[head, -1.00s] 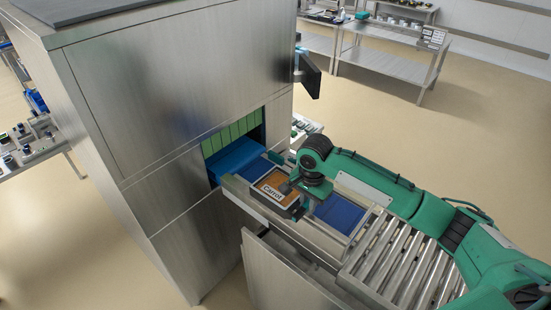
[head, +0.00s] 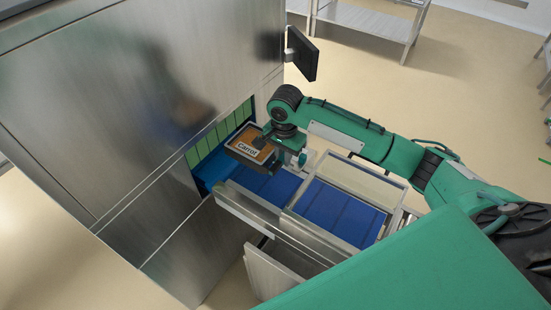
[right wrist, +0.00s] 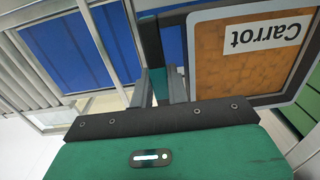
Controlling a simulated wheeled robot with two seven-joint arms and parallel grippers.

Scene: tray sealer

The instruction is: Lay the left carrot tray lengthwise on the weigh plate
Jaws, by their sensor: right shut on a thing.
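The carrot tray (head: 243,159) is dark grey with orange contents and a white "Carrot" label. My right gripper (head: 270,141) is shut on its edge and holds it over the blue belt, close to the machine's opening. In the right wrist view the tray (right wrist: 190,60) fills the upper right, and the fingers (right wrist: 163,75) grip its left side. I cannot tell from the frames which surface is the weigh plate. My left gripper is not in view.
A blue belt (head: 265,184) runs into the steel machine (head: 150,90) through green strips (head: 215,138). A framed blue section (head: 340,212) lies nearer and looks empty. A dark screen (head: 302,55) juts out from the machine above the belt.

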